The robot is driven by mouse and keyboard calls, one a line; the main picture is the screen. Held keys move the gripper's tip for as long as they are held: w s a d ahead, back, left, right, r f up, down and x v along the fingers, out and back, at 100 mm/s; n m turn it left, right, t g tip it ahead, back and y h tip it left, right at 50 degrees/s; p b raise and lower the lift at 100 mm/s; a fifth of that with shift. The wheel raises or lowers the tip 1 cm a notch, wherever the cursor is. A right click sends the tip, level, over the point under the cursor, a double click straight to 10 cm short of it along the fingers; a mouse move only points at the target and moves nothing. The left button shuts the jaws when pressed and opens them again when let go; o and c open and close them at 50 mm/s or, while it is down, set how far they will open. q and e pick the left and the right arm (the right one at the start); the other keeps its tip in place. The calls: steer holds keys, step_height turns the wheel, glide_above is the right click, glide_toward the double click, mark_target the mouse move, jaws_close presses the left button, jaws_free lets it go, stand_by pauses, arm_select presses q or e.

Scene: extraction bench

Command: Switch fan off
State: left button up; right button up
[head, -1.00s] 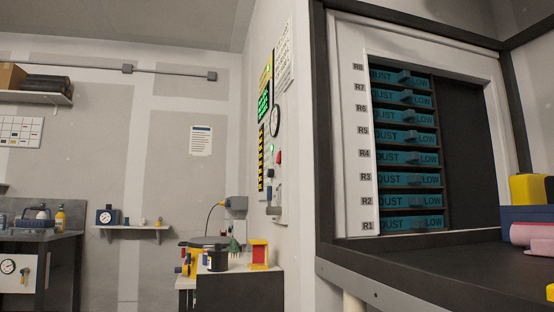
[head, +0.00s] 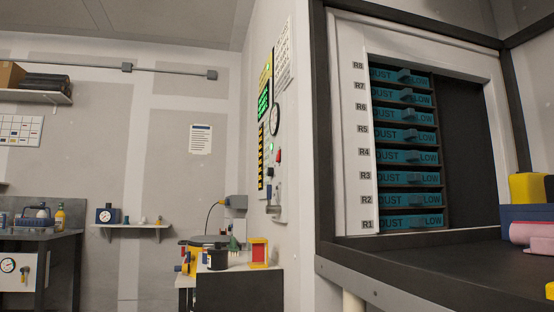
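A control panel (head: 264,120) is on the side wall, left of the dark-framed cabinet, seen at a steep angle. It has lit green displays (head: 263,102), a round dial gauge (head: 275,119) and small green lights. A red knob or button (head: 278,156) sits below the gauge, with a grey lever-like part (head: 273,190) lower down. I cannot tell which of these is the fan's switch, and no fan is clearly seen. Neither of my grippers is in view.
The cabinet (head: 345,150) holds teal slotted trays labelled R1 to R8. A dark bench top (head: 440,262) juts out below it, with a pink roll (head: 530,233) and yellow-blue items at right. A low cart (head: 240,290) with small tools stands below the panel.

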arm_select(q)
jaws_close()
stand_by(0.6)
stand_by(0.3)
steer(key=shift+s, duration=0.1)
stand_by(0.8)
